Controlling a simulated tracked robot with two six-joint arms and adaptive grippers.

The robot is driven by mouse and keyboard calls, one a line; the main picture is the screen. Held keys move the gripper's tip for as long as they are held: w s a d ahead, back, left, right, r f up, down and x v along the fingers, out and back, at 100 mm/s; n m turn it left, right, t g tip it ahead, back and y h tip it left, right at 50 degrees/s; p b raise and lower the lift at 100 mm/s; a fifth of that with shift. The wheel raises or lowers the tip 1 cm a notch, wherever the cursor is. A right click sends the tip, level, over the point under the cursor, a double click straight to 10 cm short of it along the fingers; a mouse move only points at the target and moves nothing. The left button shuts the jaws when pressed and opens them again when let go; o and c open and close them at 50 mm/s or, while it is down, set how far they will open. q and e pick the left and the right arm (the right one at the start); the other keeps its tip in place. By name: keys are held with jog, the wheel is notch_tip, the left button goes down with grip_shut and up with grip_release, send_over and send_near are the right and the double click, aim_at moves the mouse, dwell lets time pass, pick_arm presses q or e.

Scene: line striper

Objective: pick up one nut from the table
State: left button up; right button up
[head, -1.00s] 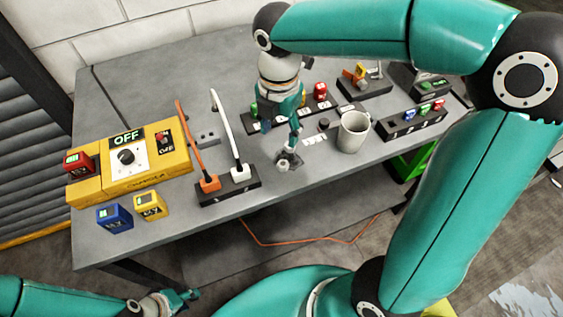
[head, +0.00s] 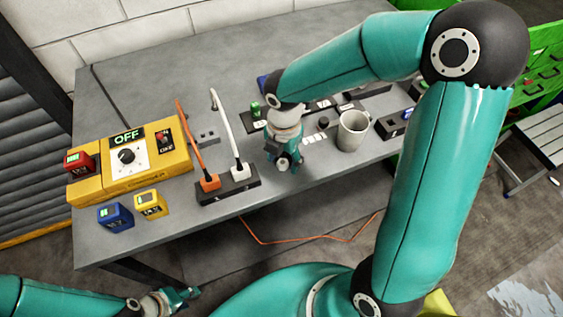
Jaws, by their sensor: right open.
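My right gripper (head: 286,166) points down over the front part of the grey table (head: 240,70), between the power strip and the mug. It is open, and its wrist covers much of its fingers and the spot beneath them. I cannot make out a nut for certain; any nut there is hidden or too small to tell. My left gripper (head: 178,297) is low at the bottom left, in front of and away from the table. Its jaws are too small to read.
A black power strip (head: 228,190) with an orange and a white upright plug lead stands left of my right gripper. A grey mug (head: 352,131) stands to its right. A yellow control box (head: 130,168) and blue (head: 115,218) and yellow (head: 151,205) blocks are at left. The table's back left is clear.

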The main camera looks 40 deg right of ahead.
jog(key=shift+c, duration=0.3)
grip_shut()
jog(key=shift+r, duration=0.1)
